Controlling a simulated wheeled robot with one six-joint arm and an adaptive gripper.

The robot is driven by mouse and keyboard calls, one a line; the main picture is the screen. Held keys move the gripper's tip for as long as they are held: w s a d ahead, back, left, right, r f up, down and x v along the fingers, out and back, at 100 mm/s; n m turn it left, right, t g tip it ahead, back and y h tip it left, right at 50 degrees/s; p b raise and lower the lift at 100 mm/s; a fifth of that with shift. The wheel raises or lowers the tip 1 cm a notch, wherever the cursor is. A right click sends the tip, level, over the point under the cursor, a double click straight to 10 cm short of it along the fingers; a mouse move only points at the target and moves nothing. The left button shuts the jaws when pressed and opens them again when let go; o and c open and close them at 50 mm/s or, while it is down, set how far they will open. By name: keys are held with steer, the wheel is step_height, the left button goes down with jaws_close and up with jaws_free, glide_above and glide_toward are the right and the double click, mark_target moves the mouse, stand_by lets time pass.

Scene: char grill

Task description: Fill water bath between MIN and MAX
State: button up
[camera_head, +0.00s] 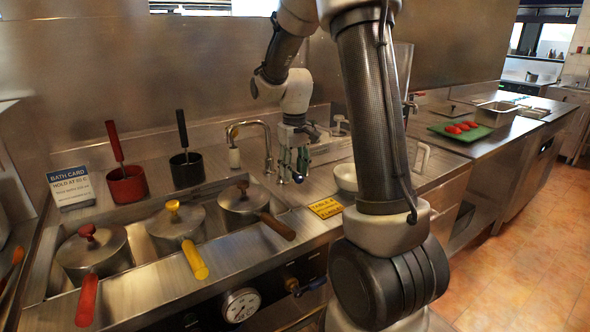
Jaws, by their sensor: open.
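The water bath (152,288) is a steel well sunk in the counter at the left, with three lidded pots in it. I cannot make out its water level or any MIN and MAX marks. A curved metal faucet (267,140) stands behind the bath's right end. My gripper (291,178) is open, pointing down just right of the faucet's spout. The pots have a red-handled lid (92,250), a yellow-handled lid (177,218) and a brown-handled lid (240,196).
A bath card (71,188), a red pot (127,185) and a black pot (187,169) stand behind the bath. A white bowl (345,177) and yellow sign (326,208) lie right of my gripper.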

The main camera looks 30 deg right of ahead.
jaws_close()
stand_by(0.4)
steer(key=d+n, duration=0.2)
steer(key=n, duration=0.1)
steer(key=shift+w, duration=0.2)
steer(key=n, duration=0.1)
steer(key=d+n, duration=0.1)
steer(key=n, duration=0.1)
steer(key=shift+w+d, duration=0.25)
steer(key=shift+w, duration=0.1)
steer(key=w+d+n, duration=0.1)
steer(key=n, duration=0.1)
steer(key=w+d+n, duration=0.1)
steer(key=n, duration=0.1)
steer(key=shift+w+d+n, duration=0.3)
steer(key=shift+w+n, duration=0.35)
steer(key=shift+n, duration=0.65)
steer(key=shift+w+d+n, duration=0.25)
steer(key=shift+w+n, duration=0.35)
steer(key=shift+n, duration=0.7)
